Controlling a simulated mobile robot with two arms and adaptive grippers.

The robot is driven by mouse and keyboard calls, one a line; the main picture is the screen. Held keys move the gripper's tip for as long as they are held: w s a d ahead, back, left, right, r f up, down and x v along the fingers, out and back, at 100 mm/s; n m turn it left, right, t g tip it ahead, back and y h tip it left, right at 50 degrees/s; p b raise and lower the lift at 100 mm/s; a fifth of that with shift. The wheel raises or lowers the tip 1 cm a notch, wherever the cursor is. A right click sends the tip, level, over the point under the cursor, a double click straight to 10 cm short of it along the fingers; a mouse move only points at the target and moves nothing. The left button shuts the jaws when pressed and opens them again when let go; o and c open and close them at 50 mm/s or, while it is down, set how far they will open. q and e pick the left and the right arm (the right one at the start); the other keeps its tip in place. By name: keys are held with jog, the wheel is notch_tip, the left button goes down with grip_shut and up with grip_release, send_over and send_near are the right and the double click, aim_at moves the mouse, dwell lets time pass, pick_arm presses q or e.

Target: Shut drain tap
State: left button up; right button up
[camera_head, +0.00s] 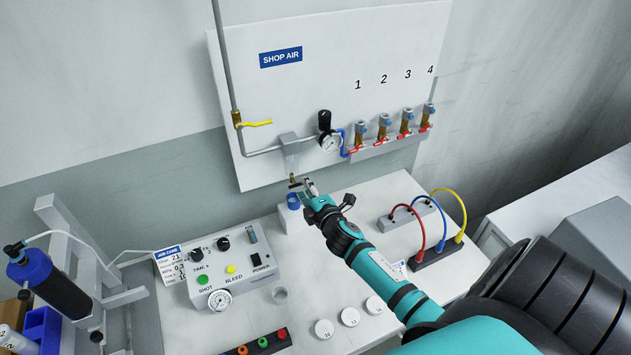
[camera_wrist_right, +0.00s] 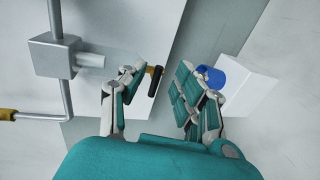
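The drain tap (camera_head: 293,181) is a small brass fitting with a black handle under the clear filter bowl (camera_head: 290,160) on the wall panel. In the right wrist view the tap's black handle (camera_wrist_right: 155,82) shows between the fingers of my right gripper (camera_wrist_right: 162,88), close to the left finger. The fingers are apart; whether one touches the handle I cannot tell. In the head view my right gripper (camera_head: 312,189) is just right of the tap. My left gripper is not in view.
A blue cup (camera_head: 293,201) on a white block stands below the tap. The gauge (camera_head: 330,142) and red-handled outlet valves (camera_head: 383,137) are to the right on the panel. A yellow-handled valve (camera_head: 256,123) is upper left. A control box (camera_head: 230,266) stands on the bench.

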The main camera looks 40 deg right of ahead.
jog(key=v, duration=1)
jog(key=shift+s, duration=0.25)
jog(key=shift+a+r, duration=0.1)
